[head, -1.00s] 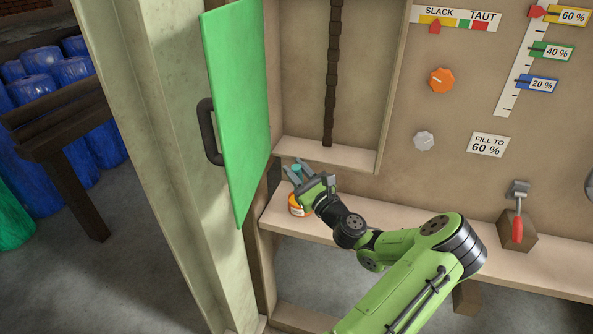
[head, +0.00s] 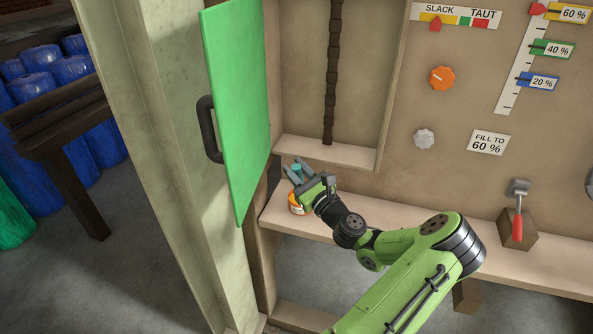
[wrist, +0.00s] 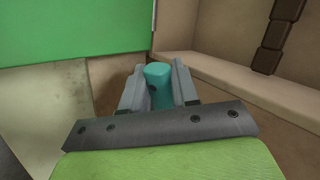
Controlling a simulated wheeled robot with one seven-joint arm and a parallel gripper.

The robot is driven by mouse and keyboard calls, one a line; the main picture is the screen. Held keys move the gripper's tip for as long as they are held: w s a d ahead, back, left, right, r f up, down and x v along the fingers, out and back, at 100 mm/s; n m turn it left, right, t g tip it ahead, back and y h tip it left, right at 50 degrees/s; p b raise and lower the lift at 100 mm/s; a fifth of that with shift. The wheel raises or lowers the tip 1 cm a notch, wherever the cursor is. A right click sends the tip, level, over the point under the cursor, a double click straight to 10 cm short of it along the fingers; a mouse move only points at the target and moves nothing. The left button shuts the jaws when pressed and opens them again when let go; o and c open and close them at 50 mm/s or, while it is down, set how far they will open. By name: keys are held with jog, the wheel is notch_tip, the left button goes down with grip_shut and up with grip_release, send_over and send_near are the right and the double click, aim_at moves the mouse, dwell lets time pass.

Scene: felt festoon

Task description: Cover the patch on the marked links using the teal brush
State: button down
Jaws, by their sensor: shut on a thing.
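My gripper (head: 296,174) is at the left end of the wooden ledge, shut on the teal brush (head: 297,169). The brush's teal handle (wrist: 159,85) stands between the two grey fingers in the wrist view; its lower end is hidden. An orange pot (head: 296,204) sits on the ledge just below the gripper, partly covered by it. The dark chain (head: 332,75) hangs in the open recess, up and to the right of the gripper, and its lower links also show in the wrist view (wrist: 279,28). I cannot make out a marked patch on it.
The open green door (head: 238,110) with a dark handle stands close left of the gripper. The recess has a wooden sill (head: 345,155) and a right side wall. The ledge (head: 400,225) is clear toward the red-handled lever (head: 517,228). Knobs and gauges are on the panel at right.

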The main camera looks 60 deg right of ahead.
jog(key=shift+r+p, duration=3.6)
jog(key=shift+p, duration=0.25)
jog(key=shift+f, duration=0.1)
